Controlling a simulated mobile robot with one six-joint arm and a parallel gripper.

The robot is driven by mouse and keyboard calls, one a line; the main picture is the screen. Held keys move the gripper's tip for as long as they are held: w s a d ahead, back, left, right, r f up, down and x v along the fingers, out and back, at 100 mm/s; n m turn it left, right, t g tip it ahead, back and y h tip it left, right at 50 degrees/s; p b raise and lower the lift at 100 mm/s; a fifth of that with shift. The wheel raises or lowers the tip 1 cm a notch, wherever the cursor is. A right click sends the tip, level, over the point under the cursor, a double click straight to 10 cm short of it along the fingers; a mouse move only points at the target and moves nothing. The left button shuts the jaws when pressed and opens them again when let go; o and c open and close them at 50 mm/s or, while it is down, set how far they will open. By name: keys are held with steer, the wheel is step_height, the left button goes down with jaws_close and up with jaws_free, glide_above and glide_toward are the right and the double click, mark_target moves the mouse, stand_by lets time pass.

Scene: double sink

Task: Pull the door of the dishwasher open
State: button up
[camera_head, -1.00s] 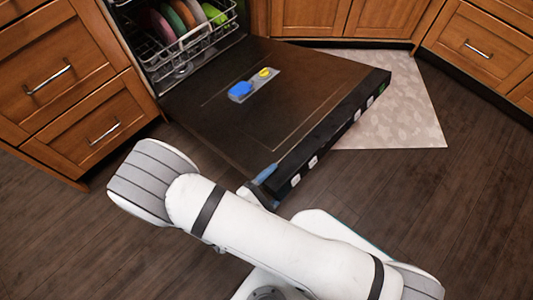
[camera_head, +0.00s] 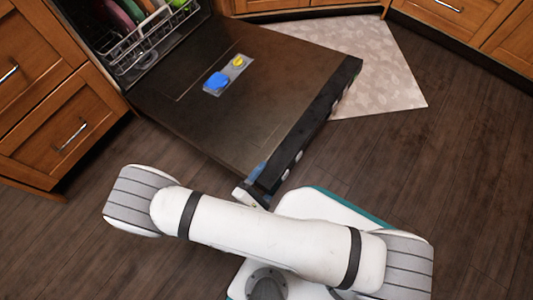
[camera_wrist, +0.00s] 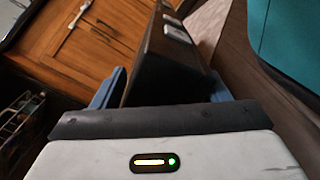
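The dishwasher door (camera_head: 222,110) is a dark panel hanging far open, close to level, below the rack. Its thick black front edge (camera_head: 308,128) carries several pale buttons. My gripper (camera_head: 263,178) is at the door's near corner in the head view, with a blue finger on the inner face. In the wrist view, the blue fingers of my gripper (camera_wrist: 165,88) lie on either side of the dark door edge (camera_wrist: 165,62), which fills the gap between them. The gripper looks shut on the edge; the fingertips' contact is partly hidden.
A dish rack (camera_head: 150,42) with several coloured plates shows inside the dishwasher. Wooden drawers (camera_head: 55,120) stand at left and cabinets (camera_head: 515,45) at upper right. A pale mat (camera_head: 375,70) lies beyond the door. The dark floor (camera_head: 460,190) is clear at right.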

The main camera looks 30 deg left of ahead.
steer(key=shift+o, duration=0.2)
steer(key=shift+s, duration=0.15)
steer(key=s+p, duration=0.1)
steer(key=s, duration=0.4)
steer(key=s+p, duration=0.1)
steer(key=s, duration=0.1)
steer(key=shift+s+a+p, duration=0.15)
steer(key=shift+a+p, duration=0.15)
steer(key=shift+p, duration=0.05)
steer(key=shift+s, duration=0.1)
